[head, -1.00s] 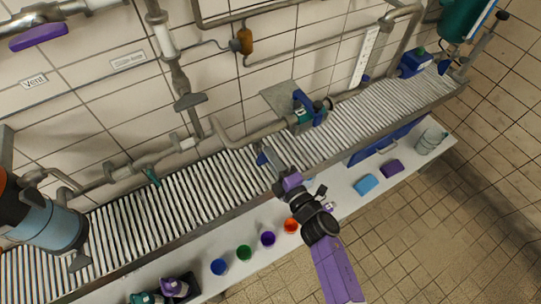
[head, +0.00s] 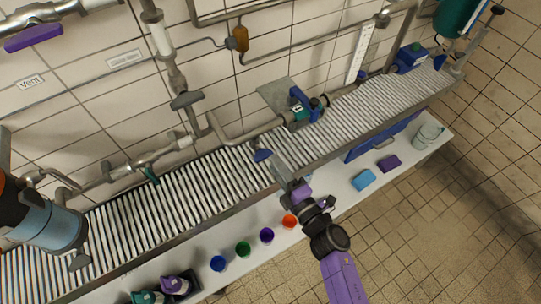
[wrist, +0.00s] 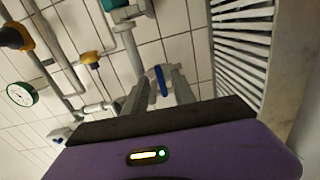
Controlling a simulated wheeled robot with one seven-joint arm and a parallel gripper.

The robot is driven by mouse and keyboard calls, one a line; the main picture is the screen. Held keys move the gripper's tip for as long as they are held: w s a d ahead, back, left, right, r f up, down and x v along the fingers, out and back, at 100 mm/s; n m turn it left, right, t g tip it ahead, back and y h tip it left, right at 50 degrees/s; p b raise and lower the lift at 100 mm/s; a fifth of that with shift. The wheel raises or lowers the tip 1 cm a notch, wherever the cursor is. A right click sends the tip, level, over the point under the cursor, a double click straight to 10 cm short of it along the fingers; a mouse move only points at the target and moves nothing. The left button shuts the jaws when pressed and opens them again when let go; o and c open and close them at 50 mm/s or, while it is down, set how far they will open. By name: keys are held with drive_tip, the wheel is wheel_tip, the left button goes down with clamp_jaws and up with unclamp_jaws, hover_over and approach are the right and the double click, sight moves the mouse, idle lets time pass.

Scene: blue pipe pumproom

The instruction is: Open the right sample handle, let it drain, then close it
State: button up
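A small blue handle (head: 262,155) shows below the bent wall pipe in the head view, just above the slatted trough. In the wrist view the blue handle (wrist: 160,80) appears upright near my fingertips. My gripper (head: 272,164) reaches over the trough from the front. In the wrist view my gripper (wrist: 158,88) has its two grey fingers apart, one on each side of the blue handle. I cannot tell whether either finger touches it. A valve with a teal body and blue lever (head: 305,105) sits on the pipe to the upper right.
The slatted trough (head: 120,223) runs along the tiled wall. A white shelf (head: 335,195) in front bears blue, green, purple and red cups (head: 289,221). A teal lever (head: 150,175) is on the left pipe. A blue-grey cylinder (head: 50,225) stands at left.

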drive_tip(key=v, duration=0.2)
drive_tip(key=shift+s+d, duration=0.25)
drive_tip(key=shift+s, duration=0.05)
idle(0.4)
drive_tip(key=s+d+r+m+t+h, duration=0.35)
drive_tip(key=s+d+r+m, duration=0.35)
drive_tip(key=m, duration=0.4)
drive_tip(key=s+d+r+m+g+h+b, duration=0.1)
drive_tip(key=s+d+m, duration=0.3)
drive_tip(key=s, duration=0.5)
drive_tip(key=s+d+r+m+g+h+b, duration=0.1)
drive_tip(key=s+d+r+m+h, duration=0.1)
drive_tip(key=s, duration=0.6)
drive_tip(key=s+d+r+m+g+h+b, duration=0.1)
drive_tip(key=s+d+r+m+h+b, duration=0.1)
drive_tip(key=s+d+m, duration=0.3)
drive_tip(key=s+m+h, duration=0.1)
drive_tip(key=s+m, duration=0.1)
drive_tip(key=s, duration=0.2)
drive_tip(key=shift+s+d+r+g, duration=0.35)
drive_tip(key=shift+d, duration=0.05)
drive_tip(key=shift+o, duration=0.2)
drive_tip(key=shift+h, duration=0.25)
